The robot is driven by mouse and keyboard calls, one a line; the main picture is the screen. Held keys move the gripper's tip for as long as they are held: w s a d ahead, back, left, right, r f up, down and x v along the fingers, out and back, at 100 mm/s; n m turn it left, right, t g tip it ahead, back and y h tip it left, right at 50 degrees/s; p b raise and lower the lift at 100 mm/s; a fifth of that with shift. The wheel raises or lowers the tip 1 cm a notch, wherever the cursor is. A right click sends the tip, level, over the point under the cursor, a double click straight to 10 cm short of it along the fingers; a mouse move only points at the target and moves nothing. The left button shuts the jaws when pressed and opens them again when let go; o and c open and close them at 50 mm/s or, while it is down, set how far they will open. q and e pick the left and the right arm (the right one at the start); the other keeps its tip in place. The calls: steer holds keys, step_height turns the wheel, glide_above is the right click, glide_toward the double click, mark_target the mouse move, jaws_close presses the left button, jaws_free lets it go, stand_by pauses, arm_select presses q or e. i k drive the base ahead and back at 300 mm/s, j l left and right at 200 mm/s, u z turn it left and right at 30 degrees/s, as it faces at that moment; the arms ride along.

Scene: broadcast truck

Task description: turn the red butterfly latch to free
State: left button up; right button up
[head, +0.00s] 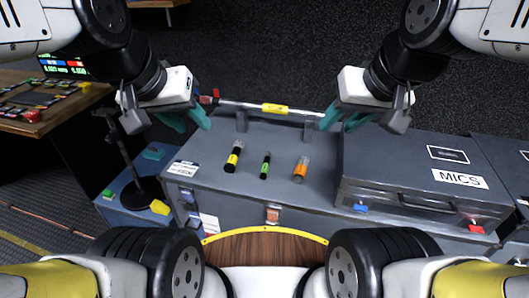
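The red butterfly latch (476,229) is small and sits on the front of the grey case marked MICS (400,185), near its right end. A blue latch (360,208) is on the same front, toward the left end. The case lid looks shut. My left gripper (188,118) is open over the left end of the grey counter, well left of the case. My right gripper (342,119) is open above the counter by the case's back left corner, up and left of the red latch. Nothing shows between its teal fingers. The latch's exact angle is too small to tell.
A pole with a yellow label (275,109) rests on two grey supports, its ends near both grippers. A black stand (130,165) is at left.

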mark_target(473, 226)
steer(key=z, duration=2.15)
steer(key=j+z, duration=0.1)
steer(key=z, duration=0.3)
steer(key=j+z, duration=0.1)
steer(key=z, duration=0.7)
